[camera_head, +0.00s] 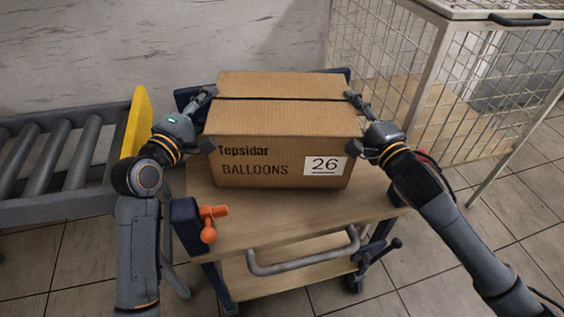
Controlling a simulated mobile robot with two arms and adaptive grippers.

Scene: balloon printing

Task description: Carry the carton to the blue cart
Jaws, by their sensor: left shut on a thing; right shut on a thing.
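The brown carton (240,157), marked "Tepsidar BALLOONS" with a white "26" label, is in the middle of the head view. It is upright with its top flaps closed. It is over the wooden top (285,216) of the blue cart (188,226); I cannot tell whether its underside touches the top. My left gripper (207,121) is shut on the carton's left side. My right gripper (358,122) is shut on its right side. The carton hides the back part of the cart's top.
A roller conveyor (62,160) with a yellow end plate (138,120) stands at the left. A white wire cage (440,75) stands at the right and back. Tiled floor is clear at the lower right.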

